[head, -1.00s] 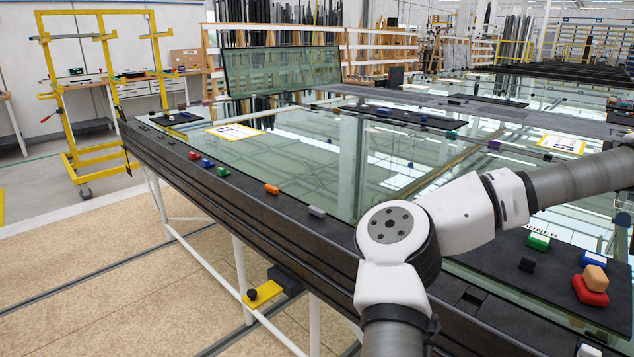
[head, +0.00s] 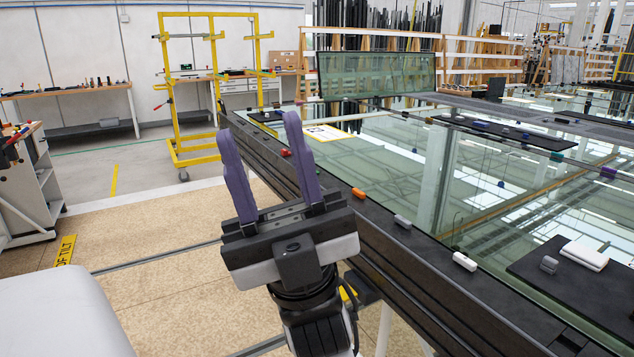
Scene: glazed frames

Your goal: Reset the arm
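My gripper (head: 261,128) is in the middle of the head view, raised in front of the near edge of the glass-topped table (head: 400,180). Its two purple fingers point up and stand clearly apart, with nothing between them. The dark gripper body and wrist are below, with the arm running down out of the bottom of the picture. The rest of the arm is not seen clearly.
An orange block (head: 358,193), a grey block (head: 402,221) and a white block (head: 464,261) lie along the table edge. A yellow frame rack (head: 184,90) stands behind. A white cabinet (head: 25,190) is at left. Floor left of the table is open.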

